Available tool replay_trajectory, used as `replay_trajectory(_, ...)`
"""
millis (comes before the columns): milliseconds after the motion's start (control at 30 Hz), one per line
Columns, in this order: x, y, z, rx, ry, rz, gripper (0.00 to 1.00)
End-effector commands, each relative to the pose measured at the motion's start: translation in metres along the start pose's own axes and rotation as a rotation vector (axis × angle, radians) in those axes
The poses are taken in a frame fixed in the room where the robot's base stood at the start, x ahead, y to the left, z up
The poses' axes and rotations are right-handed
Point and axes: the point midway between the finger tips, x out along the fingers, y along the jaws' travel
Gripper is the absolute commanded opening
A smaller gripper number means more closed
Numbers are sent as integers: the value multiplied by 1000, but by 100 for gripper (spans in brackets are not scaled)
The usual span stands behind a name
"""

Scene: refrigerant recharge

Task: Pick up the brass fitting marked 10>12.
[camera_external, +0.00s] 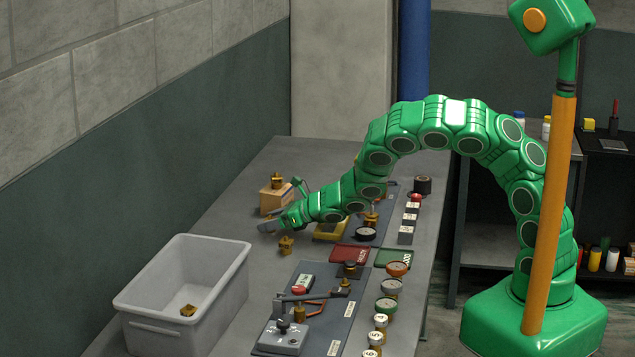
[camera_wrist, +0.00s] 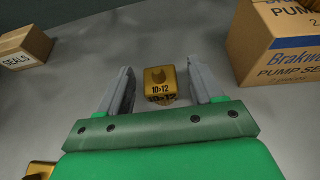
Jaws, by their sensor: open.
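The brass fitting marked 10>12 (camera_wrist: 160,78) stands upright on the grey bench in the wrist view, its marked side facing me. My gripper (camera_wrist: 160,86) is open, one grey finger on each side of the fitting, with visible gaps on both sides. I cannot tell whether the fingertips are level with it in depth. In the external view my gripper (camera_external: 268,227) is low over the far-left part of the bench, and I cannot make out the marked fitting there. Another brass fitting (camera_external: 286,245) stands just nearer the camera; a brass piece (camera_wrist: 40,170) also shows at the wrist view's lower left.
A cardboard box (camera_external: 275,200) with a brass fitting (camera_external: 277,181) on top stands beyond my gripper. A pump seals box (camera_wrist: 280,45) is close on the wrist view's right, a small SEALS box (camera_wrist: 25,48) at left. A grey bin (camera_external: 185,290) holds a brass piece (camera_external: 188,310).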

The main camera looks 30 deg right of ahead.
Motion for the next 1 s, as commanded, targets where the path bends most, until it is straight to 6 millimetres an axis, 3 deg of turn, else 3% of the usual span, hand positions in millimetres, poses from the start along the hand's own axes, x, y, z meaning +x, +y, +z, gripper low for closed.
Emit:
replay_trajectory(233,0,0,0,0,1,-1,64)
replay_trajectory(600,0,0,0,0,1,-1,8)
replay_trajectory(1000,-2,-1,4,-1,0,-1,6)
